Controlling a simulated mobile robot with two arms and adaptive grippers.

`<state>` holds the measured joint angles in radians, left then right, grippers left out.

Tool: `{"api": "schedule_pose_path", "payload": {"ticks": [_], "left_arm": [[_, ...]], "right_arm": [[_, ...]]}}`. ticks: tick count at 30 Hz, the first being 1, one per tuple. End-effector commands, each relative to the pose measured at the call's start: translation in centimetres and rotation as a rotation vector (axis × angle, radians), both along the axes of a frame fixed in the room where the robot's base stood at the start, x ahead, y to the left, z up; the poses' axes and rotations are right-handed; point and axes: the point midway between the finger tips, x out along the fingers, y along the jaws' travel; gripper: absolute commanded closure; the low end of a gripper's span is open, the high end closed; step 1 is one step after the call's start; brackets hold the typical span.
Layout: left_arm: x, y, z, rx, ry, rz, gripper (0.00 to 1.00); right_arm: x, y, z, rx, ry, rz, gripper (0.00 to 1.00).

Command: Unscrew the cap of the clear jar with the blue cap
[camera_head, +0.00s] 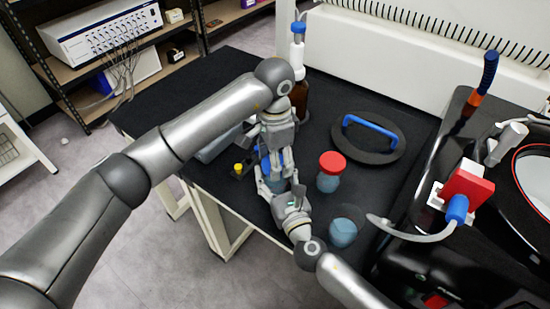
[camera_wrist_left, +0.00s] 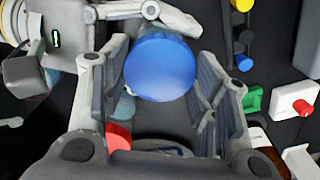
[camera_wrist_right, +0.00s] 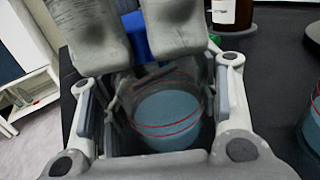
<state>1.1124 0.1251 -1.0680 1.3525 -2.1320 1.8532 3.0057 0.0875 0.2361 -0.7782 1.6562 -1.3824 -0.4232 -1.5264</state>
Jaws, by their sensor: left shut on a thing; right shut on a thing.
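The clear jar (camera_wrist_right: 168,120) with blue-grey contents stands between the fingers of my right gripper (camera_wrist_right: 155,125), which is shut on its body. Its blue cap (camera_wrist_left: 160,68) is between the finger pads of my left gripper (camera_wrist_left: 160,85), which is shut on it from above. In the head view the blue cap (camera_head: 265,160) is mostly hidden by my grippers. There my left gripper (camera_head: 274,160) points down and my right gripper (camera_head: 274,184) reaches in from the front. In the right wrist view the left fingers cover much of the cap. Whether cap and jar are still threaded together cannot be told.
A red-capped jar (camera_head: 328,181) stands close to the right of my grippers, and another jar (camera_head: 343,233) is nearer the front. A brown bottle (camera_head: 300,100) stands behind. A black round lid with a blue handle (camera_head: 370,128) lies to the right. The black table's (camera_head: 190,90) left part is clear.

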Motion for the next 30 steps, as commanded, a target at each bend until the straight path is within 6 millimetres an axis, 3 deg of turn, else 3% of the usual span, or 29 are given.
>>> {"api": "schedule_pose_path", "payload": {"ticks": [8, 9, 13, 23, 30], "left_arm": [[0.0, 0.0, 0.0, -0.001, 0.000, 0.001, 0.74], [0.0, 0.0, 0.0, -0.001, 0.000, 0.000, 0.40], [0.0, 0.0, 0.0, -0.001, 0.000, 0.000, 0.24], [0.0, 0.0, 0.2, 0.000, 0.000, 0.000, 0.24], [0.0, -0.1, 3.1, -0.002, -0.001, -0.002, 0.24]], "right_arm": [[-0.1, 0.1, -0.1, 0.001, 0.001, 0.003, 1.00], [-0.1, 0.1, -0.1, 0.001, 0.001, 0.003, 1.00], [-0.1, 0.1, -0.1, 0.002, 0.002, 0.002, 1.00], [0.0, 0.1, -0.1, 0.002, 0.002, 0.001, 1.00], [0.0, 0.0, -0.1, 0.001, 0.001, 0.001, 1.00]]}}
